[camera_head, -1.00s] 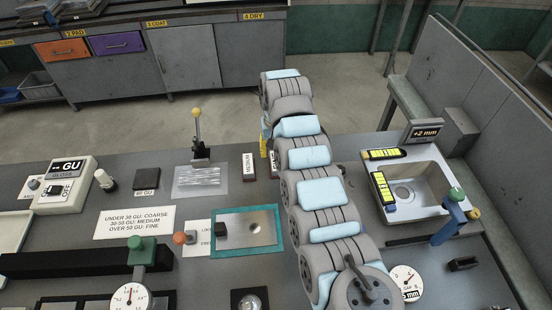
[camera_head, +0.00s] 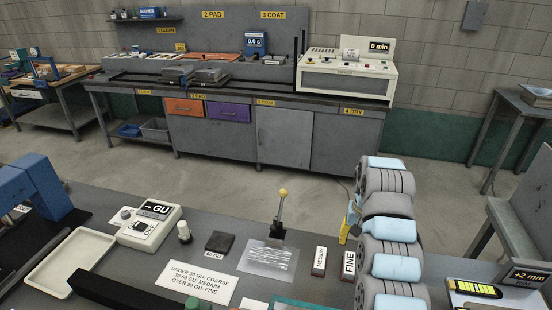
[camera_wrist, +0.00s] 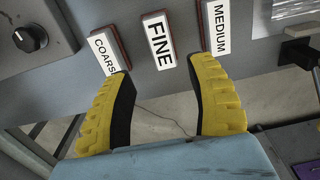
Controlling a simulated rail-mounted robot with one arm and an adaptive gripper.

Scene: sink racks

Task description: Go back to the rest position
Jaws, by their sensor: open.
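My gripper (camera_wrist: 158,78) is open and empty in the wrist view, its two yellow fingers with dark pads spread apart. Three labelled blocks lie beyond the fingertips: COARSE (camera_wrist: 105,50), FINE (camera_wrist: 159,41) and MEDIUM (camera_wrist: 216,27). In the head view, part of my yellow gripper (camera_head: 350,222) shows beside my grey and light-blue arm, just behind the FINE block (camera_head: 348,266). The MEDIUM block (camera_head: 320,261) lies left of it. The COARSE block is not visible in the head view; my arm may hide it.
A gloss meter (camera_head: 150,228), a dark square block (camera_head: 219,242), a lever with a yellow knob (camera_head: 279,218) and a cream tray (camera_head: 68,262) stand on the near bench. Open floor lies between it and the back bench (camera_head: 285,135). A grey side panel (camera_head: 520,215) stands at right.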

